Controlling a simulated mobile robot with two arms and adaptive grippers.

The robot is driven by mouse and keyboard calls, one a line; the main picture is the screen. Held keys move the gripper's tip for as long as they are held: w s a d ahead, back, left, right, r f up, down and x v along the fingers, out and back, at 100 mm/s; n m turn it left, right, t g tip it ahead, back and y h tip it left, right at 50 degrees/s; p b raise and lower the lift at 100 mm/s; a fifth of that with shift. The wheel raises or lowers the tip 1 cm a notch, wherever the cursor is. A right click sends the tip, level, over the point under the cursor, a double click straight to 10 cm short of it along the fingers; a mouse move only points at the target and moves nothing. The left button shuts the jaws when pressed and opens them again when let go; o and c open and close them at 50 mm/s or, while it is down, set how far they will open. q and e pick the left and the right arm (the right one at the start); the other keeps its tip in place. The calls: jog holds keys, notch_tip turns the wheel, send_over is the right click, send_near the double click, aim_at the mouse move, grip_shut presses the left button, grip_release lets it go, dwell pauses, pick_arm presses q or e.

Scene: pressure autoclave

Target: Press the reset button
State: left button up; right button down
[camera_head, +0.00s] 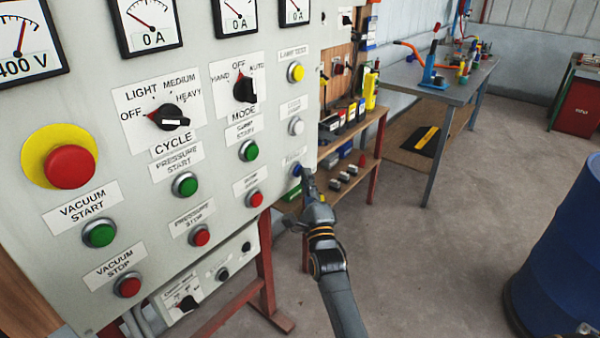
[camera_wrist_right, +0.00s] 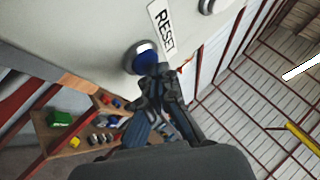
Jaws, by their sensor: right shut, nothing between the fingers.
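The reset button is a blue button (camera_wrist_right: 145,58) beside a label reading RESET (camera_wrist_right: 163,30) in the right wrist view. In the head view the blue button (camera_head: 296,170) sits at the lower right edge of the grey control panel (camera_head: 215,40), partly covered by my gripper. My right gripper (camera_head: 307,174) is shut and empty, its fingertips at the button. In the right wrist view the fingertips (camera_wrist_right: 160,72) overlap the button's lower right edge; whether they touch it I cannot tell. My left gripper is not in view.
A white button (camera_head: 296,126) and a yellow button (camera_head: 296,72) sit above on the panel, and a red stop button (camera_head: 254,198) sits to the left. A wooden shelf (camera_head: 352,165) with tools stands behind. A blue barrel (camera_head: 565,260) stands at right; the floor between is clear.

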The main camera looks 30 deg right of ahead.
jog(key=shift+w+a, duration=0.1)
jog(key=shift+w, duration=0.15)
jog(key=shift+s, duration=0.1)
dwell(0.5)
jog(key=shift+s+d+p, duration=0.3)
jog(key=shift+s+p, duration=0.1)
jog(key=shift+s, duration=0.35)
jog(key=s, duration=0.1)
jog(key=s+d+p, duration=0.1)
jog(key=s, duration=0.1)
jog(key=s+d+p, duration=0.1)
jog(key=shift+s, duration=0.35)
dwell(0.6)
